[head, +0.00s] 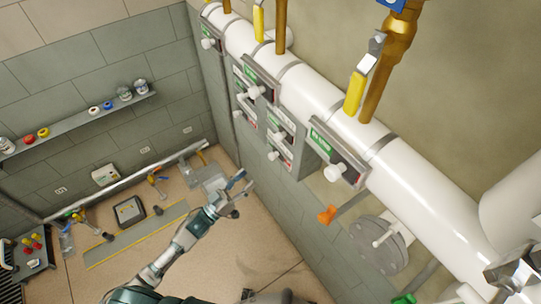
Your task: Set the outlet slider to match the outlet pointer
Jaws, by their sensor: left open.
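Several grey slider panels with green labels and white knobs are mounted along the white pipe and wall. The nearest slider panel (350,180) has its white knob (334,172) at its lower left side. Another panel (262,80) with a white knob (254,92) is farther along, with more knobs below it. The lettering is too small to tell which is the outlet slider, and I cannot make out the outlet pointer. My left gripper (238,187) is open and empty, left of and apart from the panels.
The thick white pipe (310,92) runs diagonally along the right wall. Yellow-handled valves (355,92), an orange handle (327,215) and a round grey flange (380,243) stick out. A wall shelf (85,118) and floor items are at left. Open floor lies below my left gripper.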

